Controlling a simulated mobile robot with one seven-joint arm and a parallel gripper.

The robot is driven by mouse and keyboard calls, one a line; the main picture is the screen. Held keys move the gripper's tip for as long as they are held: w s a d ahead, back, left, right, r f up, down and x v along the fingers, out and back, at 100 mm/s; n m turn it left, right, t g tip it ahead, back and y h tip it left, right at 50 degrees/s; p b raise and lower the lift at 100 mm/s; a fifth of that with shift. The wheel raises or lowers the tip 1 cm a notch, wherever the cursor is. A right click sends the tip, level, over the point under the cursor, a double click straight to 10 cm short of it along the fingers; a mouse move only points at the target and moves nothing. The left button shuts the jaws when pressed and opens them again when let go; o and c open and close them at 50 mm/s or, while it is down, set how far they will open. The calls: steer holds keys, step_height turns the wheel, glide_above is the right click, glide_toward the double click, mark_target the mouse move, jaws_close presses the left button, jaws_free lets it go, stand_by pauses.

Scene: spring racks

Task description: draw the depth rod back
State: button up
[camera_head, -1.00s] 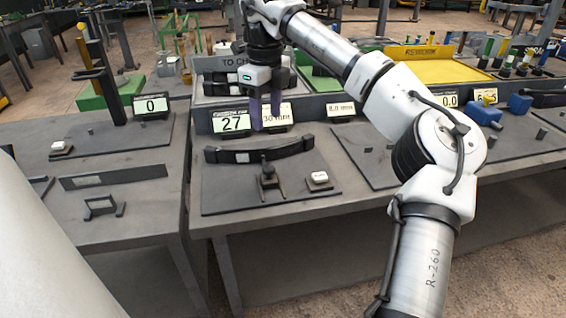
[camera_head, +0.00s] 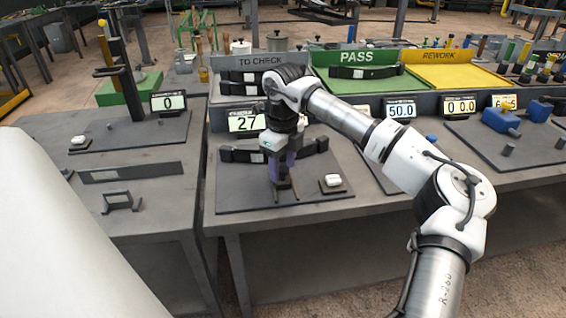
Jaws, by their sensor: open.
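My gripper (camera_head: 282,178) points down with its purple fingers low over the grey measuring plate (camera_head: 240,193). It is open. The small black knobbed fixture (camera_head: 284,191), which seems to carry the depth rod, stands directly below and between the fingers. Its top is hidden by them, and I cannot tell whether they touch it. A dark curved leaf spring (camera_head: 238,155) lies across the plate behind the fixture, partly hidden by my gripper. The display (camera_head: 246,122) behind reads 27.
A white button box (camera_head: 332,182) sits close to the right of the fixture. Behind are the TO CHECK rack (camera_head: 243,62) with springs, the green PASS tray (camera_head: 385,84) holding one spring, and the yellow REWORK tray (camera_head: 455,78). The front left of the plate is clear.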

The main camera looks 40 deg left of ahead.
jaws_close()
stand_by(0.3)
